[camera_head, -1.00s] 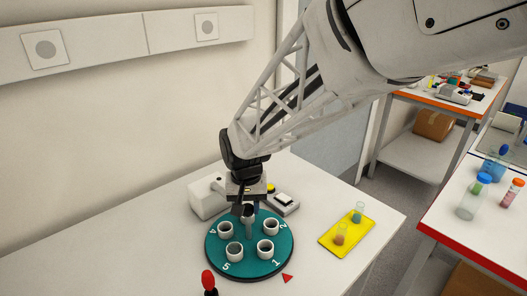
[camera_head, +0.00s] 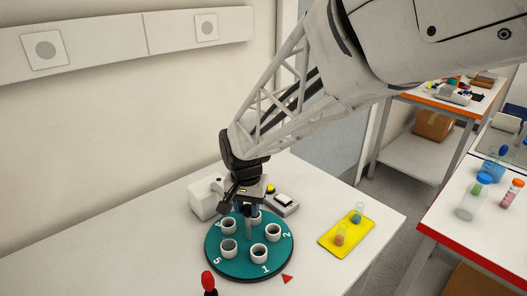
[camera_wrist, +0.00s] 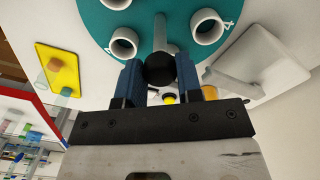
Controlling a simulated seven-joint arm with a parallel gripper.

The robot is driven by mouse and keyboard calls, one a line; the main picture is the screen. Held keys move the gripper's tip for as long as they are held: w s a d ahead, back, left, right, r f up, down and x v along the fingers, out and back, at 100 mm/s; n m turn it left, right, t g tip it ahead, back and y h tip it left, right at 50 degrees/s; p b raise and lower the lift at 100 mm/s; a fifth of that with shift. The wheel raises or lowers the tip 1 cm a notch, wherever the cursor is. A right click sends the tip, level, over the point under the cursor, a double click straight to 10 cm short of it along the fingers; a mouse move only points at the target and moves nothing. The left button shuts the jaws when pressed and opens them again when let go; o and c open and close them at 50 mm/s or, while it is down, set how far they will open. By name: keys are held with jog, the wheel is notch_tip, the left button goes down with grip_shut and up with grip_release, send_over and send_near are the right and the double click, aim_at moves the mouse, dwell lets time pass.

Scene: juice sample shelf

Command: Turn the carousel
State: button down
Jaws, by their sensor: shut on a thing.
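The carousel (camera_head: 264,271) is a round teal disc on the white table, with white numbers and several white cup holders around a central post. The disc also shows in the wrist view (camera_wrist: 170,20). My gripper (camera_wrist: 160,74) is shut on the black ball knob (camera_wrist: 160,69) at the top of the post (camera_wrist: 159,33), with a blue finger on either side. In the head view my gripper (camera_head: 246,205) is over the middle of the disc and hides part of the far holders. A red triangle marker (camera_head: 287,279) lies by the disc's near right edge, close to number 1.
A yellow tray (camera_head: 330,243) with two small cups stands right of the carousel. A white device (camera_head: 205,197) stands behind it, and a small box with a yellow button (camera_head: 284,204) is beside it. A red-topped black object (camera_head: 208,281) is in front.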

jog(key=shift+m, duration=4.6)
jog(key=shift+r+m, duration=0.1)
jog(key=shift+m, duration=4.5)
jog(key=c, duration=0.8)
grip_release()
jog(key=shift+r, duration=3.85)
